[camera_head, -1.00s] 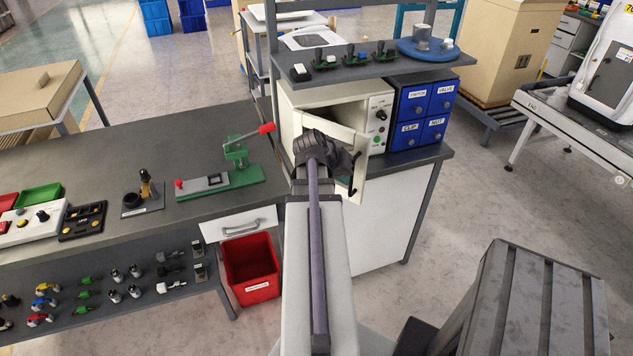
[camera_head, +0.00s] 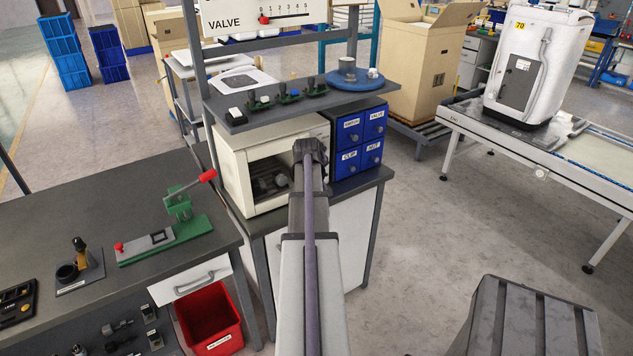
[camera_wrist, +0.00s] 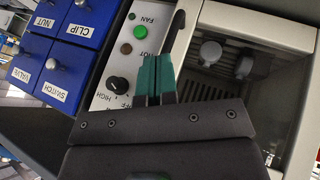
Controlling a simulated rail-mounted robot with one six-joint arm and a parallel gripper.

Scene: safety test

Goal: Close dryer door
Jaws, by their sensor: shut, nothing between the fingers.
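The dryer (camera_head: 272,131) is a cream box under the shelf on the bench. Its door (camera_head: 268,178), a pale frame with a clear window, appears to lie across the front opening; I cannot tell whether a small gap is left. Grey round parts show through the window, also in the wrist view. The black door handle (camera_wrist: 178,38) stands beside the control panel in the wrist view. My gripper (camera_wrist: 153,72) has its green fingers together and empty, in front of the panel and close to the handle; contact cannot be told. In the head view my wrist hides the fingertips and part of the panel.
Blue labelled drawers (camera_head: 358,143) stand right of the dryer. A shelf (camera_head: 300,103) with small parts and a blue turntable hangs above. A green lever press (camera_head: 178,225) is on the bench at left. A red bin (camera_head: 210,318) stands below.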

